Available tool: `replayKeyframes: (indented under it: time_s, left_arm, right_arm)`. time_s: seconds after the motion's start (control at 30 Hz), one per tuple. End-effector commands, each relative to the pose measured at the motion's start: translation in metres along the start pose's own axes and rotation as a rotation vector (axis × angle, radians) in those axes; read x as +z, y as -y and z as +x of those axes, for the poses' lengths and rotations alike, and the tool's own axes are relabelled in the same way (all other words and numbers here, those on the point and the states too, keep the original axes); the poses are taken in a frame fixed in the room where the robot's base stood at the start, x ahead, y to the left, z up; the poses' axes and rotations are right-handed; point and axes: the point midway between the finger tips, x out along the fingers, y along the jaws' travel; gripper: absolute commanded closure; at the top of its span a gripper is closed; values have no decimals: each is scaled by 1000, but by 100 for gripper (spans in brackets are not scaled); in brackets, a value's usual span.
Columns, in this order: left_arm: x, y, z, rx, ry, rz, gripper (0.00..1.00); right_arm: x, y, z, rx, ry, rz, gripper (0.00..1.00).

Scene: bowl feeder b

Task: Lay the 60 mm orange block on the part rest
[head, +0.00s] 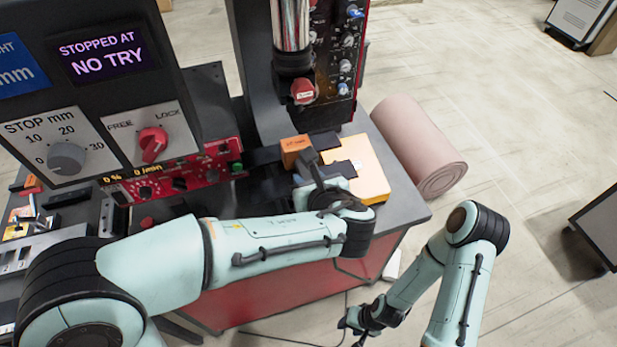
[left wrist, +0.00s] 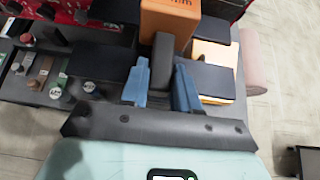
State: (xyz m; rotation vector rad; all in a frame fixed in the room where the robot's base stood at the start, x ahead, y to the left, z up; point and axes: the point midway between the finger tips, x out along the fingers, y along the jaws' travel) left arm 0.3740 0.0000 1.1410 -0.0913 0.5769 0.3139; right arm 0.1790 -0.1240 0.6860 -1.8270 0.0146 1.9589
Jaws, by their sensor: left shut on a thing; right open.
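The orange block (head: 293,148) stands at the fingertips of my left gripper (head: 306,163), which is shut on it. My right gripper (head: 360,322) is open and low at the bottom, away from the bench.
A yellow box (head: 372,172) with dark pads on it lies right of the block. A dark column with a red-tipped nozzle (head: 303,90) stands behind it. A red control panel (head: 175,180) is to the left. A pink roll (head: 422,150) lies beyond the bench's right edge.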

Motion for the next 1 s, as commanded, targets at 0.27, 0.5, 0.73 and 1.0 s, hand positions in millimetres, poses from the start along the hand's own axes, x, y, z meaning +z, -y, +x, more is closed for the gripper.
replayKeyframes:
  time_s: [0.27, 0.5, 0.73, 1.0]
  left_arm:
    - [-4, 0, 3, -1, 4, -1, 100]
    - [-6, 0, 4, -1, 3, -2, 57]
    - [-6, 0, 4, -1, 2, -1, 40]
    - [-7, 1, -8, -2, 0, -1, 40]
  right_arm:
    - [3, -2, 3, 1, 4, 1, 57]
    - [5, -3, 4, 2, 6, 2, 57]
    - [4, -3, 4, 2, 5, 2, 57]
    - [6, -4, 5, 2, 7, 3, 57]
